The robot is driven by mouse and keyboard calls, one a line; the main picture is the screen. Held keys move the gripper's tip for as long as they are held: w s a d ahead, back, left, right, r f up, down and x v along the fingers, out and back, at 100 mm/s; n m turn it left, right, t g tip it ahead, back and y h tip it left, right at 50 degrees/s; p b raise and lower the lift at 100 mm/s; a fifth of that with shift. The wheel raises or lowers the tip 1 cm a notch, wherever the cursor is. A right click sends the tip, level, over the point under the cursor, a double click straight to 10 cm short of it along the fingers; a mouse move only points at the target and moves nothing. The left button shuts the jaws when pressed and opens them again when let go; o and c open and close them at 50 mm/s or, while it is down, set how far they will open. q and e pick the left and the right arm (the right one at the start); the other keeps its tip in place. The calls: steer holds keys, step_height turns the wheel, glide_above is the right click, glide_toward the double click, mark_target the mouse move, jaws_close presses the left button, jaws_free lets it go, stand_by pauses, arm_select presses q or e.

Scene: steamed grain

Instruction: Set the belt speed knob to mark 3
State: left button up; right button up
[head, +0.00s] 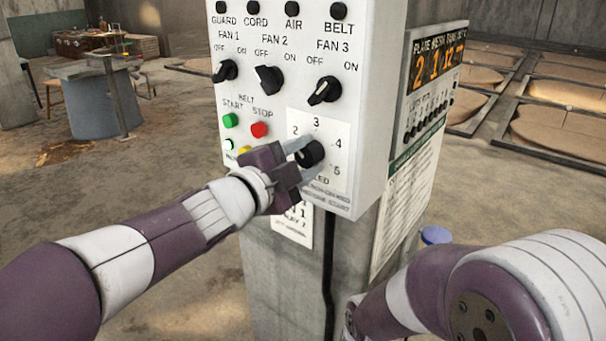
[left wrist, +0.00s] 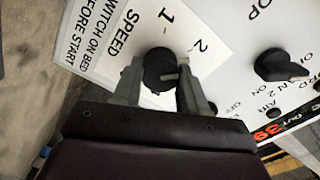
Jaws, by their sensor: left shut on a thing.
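The belt speed knob (head: 312,154) is a black round knob on a white dial plate (head: 333,178) low on the control box, with numerals 2, 3, 4 and 5 visible around it. My left gripper (head: 301,158) reaches in from the left and is shut on this knob. In the left wrist view the knob (left wrist: 158,68) sits between the two grey fingers of the gripper (left wrist: 159,84). A pale line on the knob points right there, past numeral 2. The exact mark it meets is hidden by a finger. My right gripper is out of view.
Fan knobs (head: 324,90) sit above the dial. Green start (head: 230,120) and red stop (head: 260,129) buttons are close to my left wrist. A display panel (head: 437,66) is on the box's right side. My right arm is at lower right.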

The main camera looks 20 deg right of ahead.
arm_select(q)
steer(key=m+b, duration=0.1)
steer(key=m, duration=0.1)
steer(key=m+b, duration=0.2)
steer(key=shift+f, duration=0.35)
steer(key=shift+m+b, duration=1.2)
steer(key=shift+m, duration=1.3)
steer(key=o, duration=1)
steer(key=shift+o, duration=0.2)
steer(key=shift+s+r, duration=0.1)
steer(key=b+v, duration=0.1)
steer(key=v, duration=1.1)
steer(key=shift+s+a+b, duration=0.25)
steer(key=shift+a+b, duration=0.05)
